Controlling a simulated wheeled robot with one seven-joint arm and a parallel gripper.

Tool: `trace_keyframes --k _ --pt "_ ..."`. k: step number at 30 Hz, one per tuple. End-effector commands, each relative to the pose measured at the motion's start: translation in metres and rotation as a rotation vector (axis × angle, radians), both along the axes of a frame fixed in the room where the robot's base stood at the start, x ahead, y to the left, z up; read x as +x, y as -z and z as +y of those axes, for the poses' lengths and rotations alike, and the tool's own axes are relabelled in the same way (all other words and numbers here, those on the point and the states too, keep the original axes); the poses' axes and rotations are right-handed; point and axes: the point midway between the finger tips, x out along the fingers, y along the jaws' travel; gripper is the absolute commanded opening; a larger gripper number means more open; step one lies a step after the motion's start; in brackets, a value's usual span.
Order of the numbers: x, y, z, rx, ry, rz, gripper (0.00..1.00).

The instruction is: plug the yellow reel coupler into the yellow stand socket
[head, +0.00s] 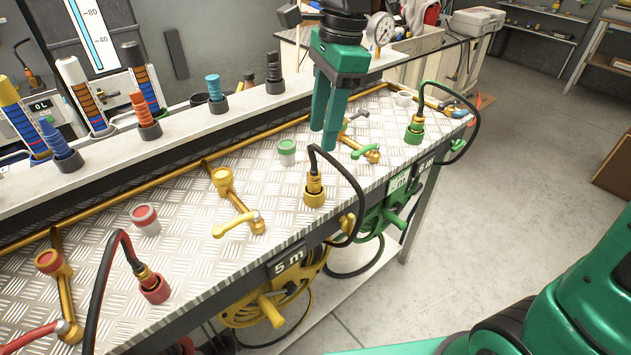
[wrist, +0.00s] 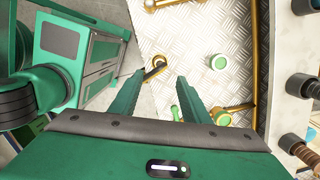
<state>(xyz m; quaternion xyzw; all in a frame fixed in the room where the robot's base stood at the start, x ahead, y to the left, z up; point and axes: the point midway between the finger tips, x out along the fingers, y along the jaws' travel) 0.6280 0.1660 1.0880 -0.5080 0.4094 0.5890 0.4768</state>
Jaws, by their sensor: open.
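The yellow reel coupler (head: 314,183) stands upright in a yellow holder (head: 314,197) near the bench's front edge, with a black hose looping from its top. In the wrist view the coupler (wrist: 154,67) shows just beyond and between my fingertips. The yellow stand socket (head: 222,177) is on a brass pipe to the left of it, with a pale yellow valve handle (head: 236,223) in front. My gripper (head: 325,138) is open and empty, pointing down above the bench, behind and above the coupler. Its two fingers also show in the wrist view (wrist: 160,77).
A green-topped cap (head: 287,151) stands behind the coupler. A green coupler (head: 415,127) and green valve handle (head: 363,152) are to the right. A red coupler (head: 150,280) with its hose is to the left. A raised shelf (head: 190,125) holding several coloured plugs runs along the back.

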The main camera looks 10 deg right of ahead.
Motion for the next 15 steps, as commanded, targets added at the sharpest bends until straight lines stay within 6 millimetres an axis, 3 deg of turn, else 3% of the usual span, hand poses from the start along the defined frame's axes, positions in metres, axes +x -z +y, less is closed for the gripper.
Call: trace_keyframes --k 9,15 --pt "-0.002 0.040 0.009 0.000 0.010 0.007 0.43" --pt "-0.002 0.054 0.010 0.000 0.010 0.004 0.43"
